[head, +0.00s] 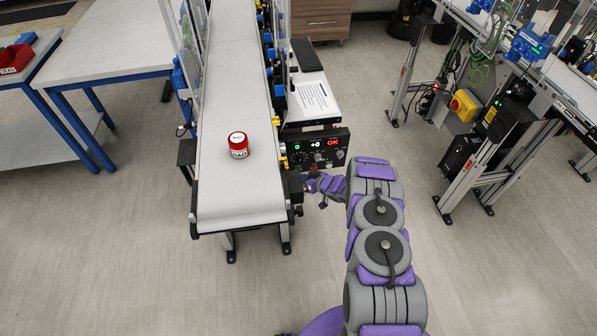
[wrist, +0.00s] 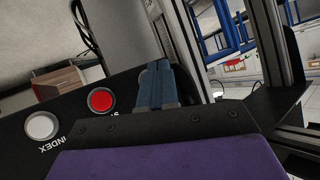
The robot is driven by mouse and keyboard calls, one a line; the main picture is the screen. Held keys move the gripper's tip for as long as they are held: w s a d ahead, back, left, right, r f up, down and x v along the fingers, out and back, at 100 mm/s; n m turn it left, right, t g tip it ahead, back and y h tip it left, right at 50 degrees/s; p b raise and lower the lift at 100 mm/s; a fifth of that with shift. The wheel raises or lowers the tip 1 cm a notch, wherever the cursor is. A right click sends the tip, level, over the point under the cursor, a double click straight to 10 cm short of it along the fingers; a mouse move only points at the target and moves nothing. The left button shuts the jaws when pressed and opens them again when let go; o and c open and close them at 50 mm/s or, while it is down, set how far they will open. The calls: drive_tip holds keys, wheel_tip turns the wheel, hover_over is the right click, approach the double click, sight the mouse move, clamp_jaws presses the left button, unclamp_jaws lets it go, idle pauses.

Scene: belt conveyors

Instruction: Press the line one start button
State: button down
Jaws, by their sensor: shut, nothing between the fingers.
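A black control panel (head: 318,150) stands at the right side of the near conveyor, with a lit display and several small knobs or buttons. In the wrist view, the panel (wrist: 75,85) carries a white button (wrist: 42,126) labelled INDEX and a red button (wrist: 101,100) whose label is partly covered. My gripper (head: 308,183) is low at the panel's front left; its shut blue-grey fingers (wrist: 157,70) lie over the panel to the right of the red button in the wrist view. No start button is readable; the fingers hide part of the panel. I cannot tell whether they touch it.
A red jar with a white label (head: 238,146) stands on the conveyor belt (head: 232,190). A paper sheet (head: 315,97) lies behind the panel. A white table (head: 110,45) is at left; another conveyor frame (head: 480,150) is at right. Floor between is clear.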

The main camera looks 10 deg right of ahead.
drive_tip(key=shift+w, duration=0.1)
drive_tip(key=shift+w+b, duration=0.3)
drive_tip(key=shift+b, duration=0.05)
